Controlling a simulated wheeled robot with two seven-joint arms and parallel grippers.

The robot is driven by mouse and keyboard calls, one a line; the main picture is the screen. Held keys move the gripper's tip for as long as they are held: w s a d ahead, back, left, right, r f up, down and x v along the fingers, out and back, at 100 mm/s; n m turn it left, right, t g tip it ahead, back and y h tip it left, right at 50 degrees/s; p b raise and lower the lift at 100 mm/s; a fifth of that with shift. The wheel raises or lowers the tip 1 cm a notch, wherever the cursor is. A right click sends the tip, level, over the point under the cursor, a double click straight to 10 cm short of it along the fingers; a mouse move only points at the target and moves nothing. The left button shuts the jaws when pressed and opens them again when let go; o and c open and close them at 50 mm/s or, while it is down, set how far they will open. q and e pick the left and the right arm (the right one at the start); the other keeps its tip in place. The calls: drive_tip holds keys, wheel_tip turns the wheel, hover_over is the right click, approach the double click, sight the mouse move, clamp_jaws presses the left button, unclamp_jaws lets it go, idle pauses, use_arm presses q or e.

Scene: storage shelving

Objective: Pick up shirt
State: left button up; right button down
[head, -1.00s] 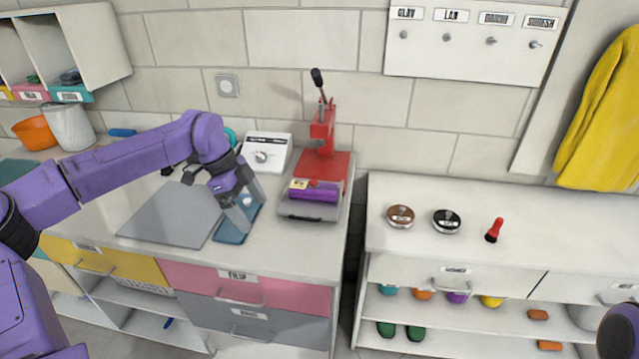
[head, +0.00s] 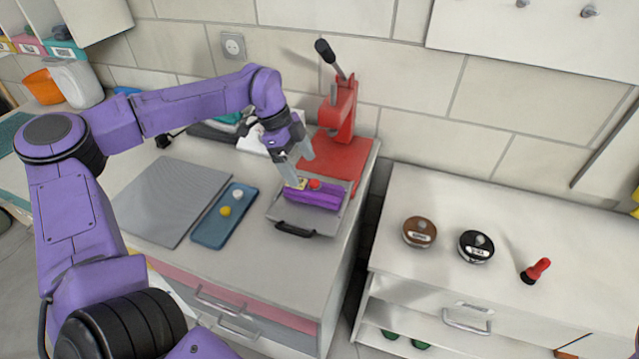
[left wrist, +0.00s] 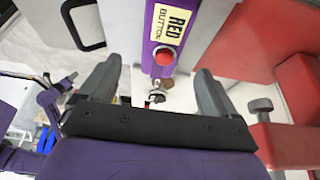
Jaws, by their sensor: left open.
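A purple item (head: 312,197), the likely shirt, lies on the grey plate (head: 273,210) of the red press (head: 340,155). My right gripper is out of view.
A blue tray (head: 208,234) with a white and a yellow button lies left of the press, next to a grey mat (head: 170,200). The press handle (head: 325,50) rises behind my gripper. Two round tins (head: 420,231) and a red-handled tool (head: 537,270) stand on the right counter.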

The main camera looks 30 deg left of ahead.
sight(310, 182)
use_arm(q)
drive_tip(key=shift+s+d+f, duration=0.2)
drive_tip(key=shift+d+f, duration=0.05)
drive_tip(key=shift+f, duration=0.15)
drive_tip(key=shift+s+d+f, duration=0.15)
drive_tip(key=shift+d+f, duration=0.05)
drive_tip(key=shift+f, duration=0.2)
drive_tip(key=p+x, duration=0.1)
drive_tip(key=x, duration=0.1)
drive_tip(key=w+p+x, duration=0.1)
drive_tip(key=x, duration=0.2)
drive_tip(key=shift+w+f, duration=0.2)
drive_tip(key=shift+f, duration=0.1)
drive_tip(key=shift+s, duration=0.15)
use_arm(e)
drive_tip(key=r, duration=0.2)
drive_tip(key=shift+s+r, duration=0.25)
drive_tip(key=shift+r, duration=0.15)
use_arm(q)
drive_tip(key=shift+c, duration=0.9)
drive_tip(key=c, duration=1)
